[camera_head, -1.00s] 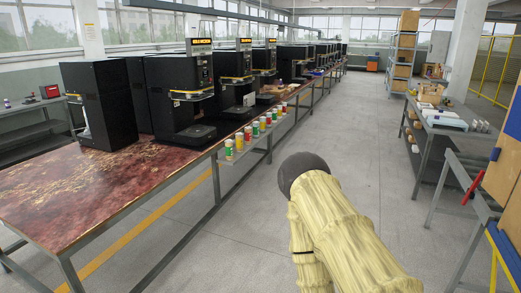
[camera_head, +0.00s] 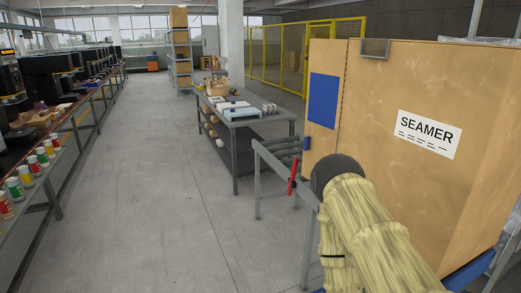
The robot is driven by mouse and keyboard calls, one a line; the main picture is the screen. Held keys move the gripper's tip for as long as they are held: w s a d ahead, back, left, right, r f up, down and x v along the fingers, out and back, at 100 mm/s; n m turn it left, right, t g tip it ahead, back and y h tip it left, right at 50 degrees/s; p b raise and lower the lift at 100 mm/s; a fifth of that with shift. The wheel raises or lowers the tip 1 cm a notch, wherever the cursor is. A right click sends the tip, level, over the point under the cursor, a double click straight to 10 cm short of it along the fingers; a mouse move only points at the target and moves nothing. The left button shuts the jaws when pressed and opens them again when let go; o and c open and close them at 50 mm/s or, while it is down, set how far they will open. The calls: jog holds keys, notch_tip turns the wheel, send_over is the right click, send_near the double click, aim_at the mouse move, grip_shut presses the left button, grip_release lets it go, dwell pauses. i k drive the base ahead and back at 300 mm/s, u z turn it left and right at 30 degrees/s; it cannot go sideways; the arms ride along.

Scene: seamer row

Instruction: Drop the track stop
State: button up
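A narrow red bar (camera_head: 293,175) stands tilted, nearly upright, at the near part of a grey roller track (camera_head: 272,157), left of the wooden seamer cabinet. It may be the track stop; no label shows on it. My arm, in a yellow cloth sleeve with a dark rounded end, reaches up from the bottom right in front of the cabinet. The dark end is just right of the red bar in the picture, and a gap shows between them. My gripper's fingers do not show. The arm hides part of the track's support and the cabinet's lower left.
The seamer cabinet (camera_head: 400,130) with a white sign fills the right. A grey table (camera_head: 245,122) with boxes stands behind the track. A bench with black machines and several cans (camera_head: 25,176) runs along the left. The concrete aisle (camera_head: 150,190) between is clear.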

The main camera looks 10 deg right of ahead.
aim_at(296, 161)
jog(key=z, duration=0.25)
jog(key=i, duration=0.4)
jog(key=z, duration=0.25)
jog(key=k, duration=0.5)
jog(key=u, duration=1.05)
jog(key=i, duration=0.8)
jog(key=u, duration=0.6)
jog(key=i, duration=1.05)
jog(key=z, duration=1)
jog(key=i, duration=0.5)
jog(key=z, duration=0.4)
